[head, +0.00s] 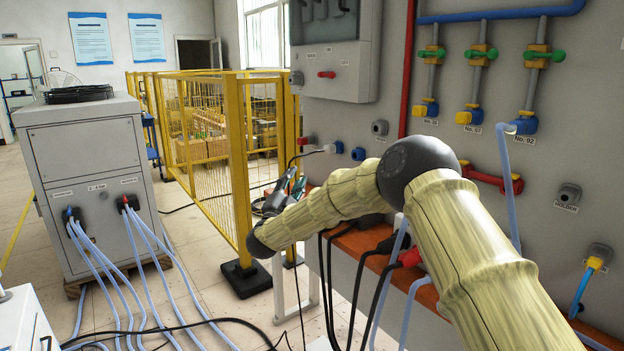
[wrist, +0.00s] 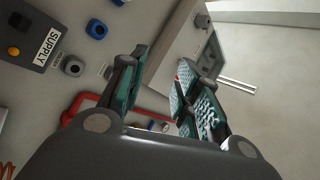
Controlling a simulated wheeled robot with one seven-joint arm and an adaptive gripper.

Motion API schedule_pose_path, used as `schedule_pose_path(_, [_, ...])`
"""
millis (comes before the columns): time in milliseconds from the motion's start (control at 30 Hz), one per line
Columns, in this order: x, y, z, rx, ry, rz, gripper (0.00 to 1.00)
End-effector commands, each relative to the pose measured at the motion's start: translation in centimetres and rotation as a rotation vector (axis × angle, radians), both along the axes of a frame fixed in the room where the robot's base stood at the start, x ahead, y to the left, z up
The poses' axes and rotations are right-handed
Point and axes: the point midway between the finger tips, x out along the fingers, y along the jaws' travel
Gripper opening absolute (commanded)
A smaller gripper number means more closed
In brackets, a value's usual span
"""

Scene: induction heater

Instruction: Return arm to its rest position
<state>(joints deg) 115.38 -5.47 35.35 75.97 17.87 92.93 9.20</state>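My arm, in a pale ribbed cover with dark joints, reaches from the lower right of the head view across the orange-brown bench (head: 362,240). My gripper (head: 284,190) shows small and partly hidden beyond the arm's far joint, near the yellow fence. In the wrist view my gripper (wrist: 163,70) has its two green-padded fingers apart, with nothing held between them. The arm is bent at the middle joint, and its far part extends to the left.
The grey wall panel (head: 480,100) with valves and sockets stands close on the right. A yellow mesh fence (head: 208,135) stands behind the gripper. A grey cabinet (head: 95,170) with hoses is at left. Black cables (head: 330,290) hang from the bench; open floor lies between.

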Motion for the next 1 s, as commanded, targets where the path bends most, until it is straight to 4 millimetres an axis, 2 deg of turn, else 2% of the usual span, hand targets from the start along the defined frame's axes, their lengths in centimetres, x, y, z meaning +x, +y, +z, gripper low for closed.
schedule_pose_path(33, [-0.4, -0.2, -3.2, -0.040, 0.059, 0.028, 0.32])
schedule_pose_path(100, [-1.0, -0.4, -7.3, -0.091, 0.136, 0.066, 0.32])
schedule_pose_path(267, [-3.2, -1.3, -16.2, -0.194, 0.310, 0.146, 0.32])
schedule_pose_path(300, [-4.0, -1.6, -18.4, -0.219, 0.353, 0.165, 0.32])
schedule_pose_path(467, [-7.6, -3.3, -26.7, -0.309, 0.527, 0.239, 0.32])
schedule_pose_path(500, [-8.8, -3.8, -28.7, -0.329, 0.570, 0.259, 0.32])
schedule_pose_path(700, [-15.2, -6.7, -37.9, -0.420, 0.790, 0.345, 0.32])
schedule_pose_path(867, [-21.3, -9.5, -44.1, -0.482, 0.965, 0.411, 0.32])
schedule_pose_path(1000, [-27.4, -12.2, -48.8, -0.526, 1.121, 0.468, 0.32])
